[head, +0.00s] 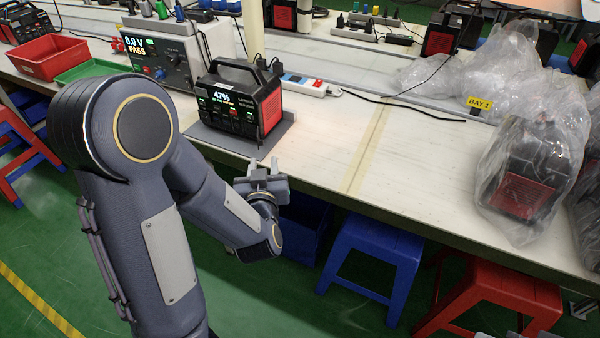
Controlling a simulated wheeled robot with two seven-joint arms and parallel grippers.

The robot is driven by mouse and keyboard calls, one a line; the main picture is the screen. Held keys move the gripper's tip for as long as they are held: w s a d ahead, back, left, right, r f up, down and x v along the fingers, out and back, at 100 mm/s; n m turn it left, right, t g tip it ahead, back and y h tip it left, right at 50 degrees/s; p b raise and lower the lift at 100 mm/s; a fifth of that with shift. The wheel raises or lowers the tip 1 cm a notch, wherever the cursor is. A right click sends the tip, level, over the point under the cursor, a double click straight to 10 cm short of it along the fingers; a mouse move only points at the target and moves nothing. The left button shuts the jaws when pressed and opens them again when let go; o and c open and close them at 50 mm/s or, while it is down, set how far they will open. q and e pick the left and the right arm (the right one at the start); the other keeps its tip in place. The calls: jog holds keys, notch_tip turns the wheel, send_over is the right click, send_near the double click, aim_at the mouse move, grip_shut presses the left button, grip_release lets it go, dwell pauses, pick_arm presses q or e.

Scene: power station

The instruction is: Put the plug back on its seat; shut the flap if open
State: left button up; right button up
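A black power station (240,102) with a carry handle, a lit display reading 47% and a red side panel stands on a grey mat (225,139) near the table's front edge. Small dark plug-like pieces (262,64) show behind its top right; I cannot tell whether one is the task's plug. I cannot make out the seat or a flap on the front. My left gripper (264,164) is just in front of the table edge, below the power station. Its two fingers point up, apart, with nothing visible between them. My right gripper is not in view.
A tester reading PASS (168,58) stands behind left. A white-and-blue power strip (306,86) and its black cable lie to the right. A bagged unit (530,170) is at far right. The middle tabletop (400,150) is clear. Blue (375,255) and red stools stand below.

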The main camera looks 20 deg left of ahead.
pick_arm(q)
jog(key=s+d+r+n+g+h+p, duration=0.1)
jog(key=s+d+r+g+h+p, duration=0.6)
jog(key=d+h+p, duration=0.4)
jog(key=shift+s+d+r+n+g+p, duration=0.45)
jog(key=shift+g+p, duration=0.75)
jog(key=shift+p, duration=0.4)
jog(key=shift+w, duration=0.15)
